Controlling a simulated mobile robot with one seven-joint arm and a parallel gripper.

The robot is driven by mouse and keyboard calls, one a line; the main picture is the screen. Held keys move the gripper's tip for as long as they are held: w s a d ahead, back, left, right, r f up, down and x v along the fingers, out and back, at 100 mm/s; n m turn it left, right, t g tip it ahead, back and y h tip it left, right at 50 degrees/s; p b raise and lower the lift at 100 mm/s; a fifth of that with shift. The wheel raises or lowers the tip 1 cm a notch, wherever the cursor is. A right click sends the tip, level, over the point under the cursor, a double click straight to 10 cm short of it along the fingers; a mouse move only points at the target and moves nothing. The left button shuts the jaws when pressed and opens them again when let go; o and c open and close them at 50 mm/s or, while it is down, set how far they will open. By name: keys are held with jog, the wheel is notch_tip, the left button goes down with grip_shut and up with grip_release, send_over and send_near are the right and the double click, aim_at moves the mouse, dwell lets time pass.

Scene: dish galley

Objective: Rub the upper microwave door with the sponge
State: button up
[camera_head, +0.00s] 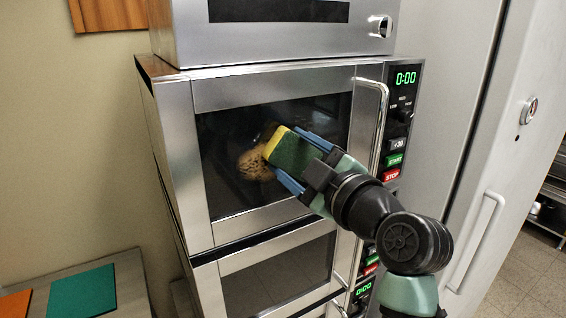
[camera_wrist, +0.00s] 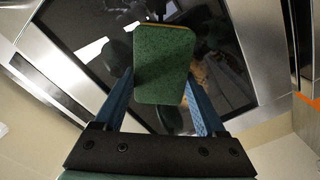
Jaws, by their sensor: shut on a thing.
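My gripper (camera_head: 292,160) is shut on a green and yellow sponge (camera_head: 291,155), in front of the upper microwave door (camera_head: 228,190). In the wrist view the green face of the sponge (camera_wrist: 163,68) shows between the blue fingers of my gripper (camera_wrist: 163,85), with a thin yellow edge at its far end. The dark glass of the door (camera_wrist: 85,45) lies beyond it. A brown speckled patch shows on the glass beside the sponge. I cannot tell whether the sponge touches the glass.
The door's vertical handle (camera_head: 369,125) stands out right of my gripper, next to the control panel (camera_head: 400,130). A second microwave door (camera_head: 280,280) is below and a steel appliance (camera_head: 280,35) above. A counter with a teal board (camera_head: 83,292) is at lower left.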

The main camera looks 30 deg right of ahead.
jog(key=shift+d+f, duration=0.1)
jog(key=shift+d, duration=0.45)
jog(key=shift+d+b, duration=0.3)
jog(key=shift+c, duration=0.5)
jog(key=shift+w+d, duration=0.1)
jog(key=shift+d, duration=0.35)
jog(key=shift+b, duration=0.45)
jog(key=shift+a, duration=0.1)
